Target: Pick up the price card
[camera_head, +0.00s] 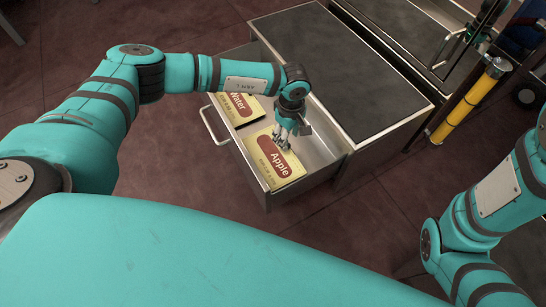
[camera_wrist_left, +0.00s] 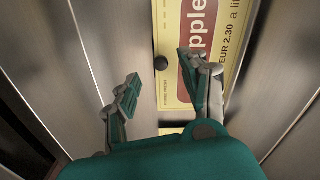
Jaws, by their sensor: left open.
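An open drawer (camera_head: 310,166) holds two cream price cards with red-brown labels. The "Apple" card (camera_head: 272,163) lies at the near end; the "Water" card (camera_head: 237,108) lies farther back. My left gripper (camera_head: 283,140) reaches down into the drawer over the inner edge of the Apple card and hides part of it. In the left wrist view the gripper (camera_wrist_left: 160,78) is open with nothing between its fingers. One finger overlaps the Apple card (camera_wrist_left: 228,62); the other is over bare metal beside it. I cannot tell whether a finger touches the card.
The drawer's metal walls stand close around the left gripper. A dark-topped cabinet (camera_head: 345,75) is just right of it. A yellow cylinder (camera_head: 472,105) stands farther right. A small dark round spot (camera_wrist_left: 161,63) shows beside the card.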

